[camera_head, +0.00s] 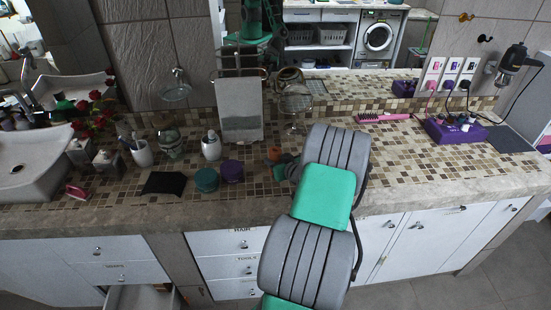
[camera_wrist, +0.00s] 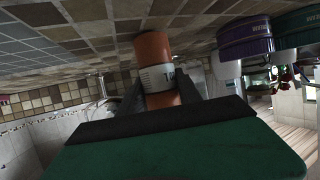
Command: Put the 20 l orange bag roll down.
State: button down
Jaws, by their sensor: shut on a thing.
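An orange bag roll (camera_wrist: 153,47) with a white label band shows in the wrist view, held between the two dark fingers of my gripper (camera_wrist: 161,74). The label's figures are partly cut off and look like "10". In the head view the orange roll (camera_head: 273,154) shows just left of my arm, over the tiled counter (camera_head: 420,165). My gripper is mostly hidden behind my arm there. I cannot tell whether the roll touches the counter.
A purple tin (camera_head: 231,171) and a teal tin (camera_head: 206,180) stand left of the roll. A black cloth (camera_head: 164,183), a grey towel on a stand (camera_head: 240,110) and a round mirror (camera_head: 295,103) are nearby. The counter right of my arm is mostly clear, with a pink brush (camera_head: 383,117) behind.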

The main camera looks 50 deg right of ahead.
jog(key=shift+f, duration=0.2)
jog(key=c, duration=0.8)
grip_release()
jog(key=shift+r, duration=0.1)
